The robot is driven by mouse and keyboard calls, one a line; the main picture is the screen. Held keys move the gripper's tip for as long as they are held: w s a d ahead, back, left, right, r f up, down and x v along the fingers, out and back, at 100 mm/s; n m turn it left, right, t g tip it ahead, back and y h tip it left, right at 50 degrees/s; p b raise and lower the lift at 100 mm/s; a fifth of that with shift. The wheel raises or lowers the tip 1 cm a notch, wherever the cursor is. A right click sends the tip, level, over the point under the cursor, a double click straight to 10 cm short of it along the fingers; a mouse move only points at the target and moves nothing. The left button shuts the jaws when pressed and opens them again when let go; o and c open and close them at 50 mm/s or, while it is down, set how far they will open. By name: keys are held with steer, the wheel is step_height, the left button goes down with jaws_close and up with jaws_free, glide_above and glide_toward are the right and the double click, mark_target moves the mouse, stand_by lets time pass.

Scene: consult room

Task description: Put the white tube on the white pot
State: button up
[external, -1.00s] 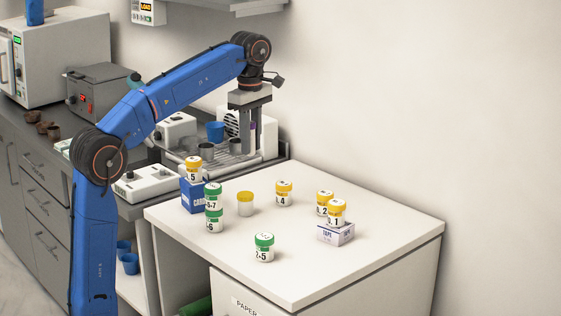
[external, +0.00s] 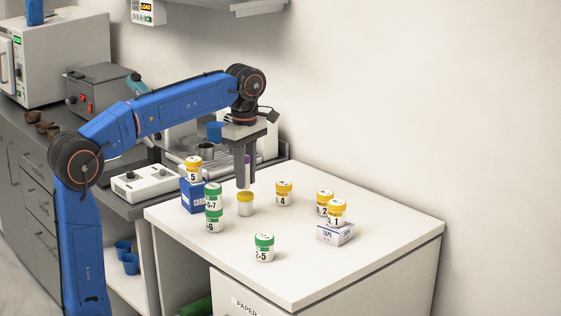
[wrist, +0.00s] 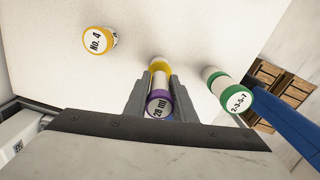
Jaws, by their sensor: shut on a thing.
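My gripper (external: 243,182) is shut on the white tube (wrist: 159,103), which has a purple cap end marked 28 ml. In the external view the fingers mostly hide the tube; a bit of purple (external: 248,158) shows between them. The white pot (external: 245,209) has a plain yellow lid and stands upright on the white table. My gripper is directly above it, with the tube's lower end close over the lid. In the wrist view the yellow lid (wrist: 159,63) shows just beyond the tube. I cannot tell whether tube and lid touch.
A green-lidded stack (external: 213,207) stands close left of the pot, beside a blue box (external: 192,195) bearing a yellow-lidded pot. Pot 4 (external: 284,193) is to the right. A tape box (external: 336,234) carries pot 1. A green-lidded pot (external: 264,247) stands in front. The table's right is clear.

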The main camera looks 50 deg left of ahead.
steer(key=shift+f, duration=0.65)
steer(key=shift+f, duration=0.1)
steer(key=o, duration=1)
step_height(320, 180, up, 12)
steer(key=shift+r, duration=0.15)
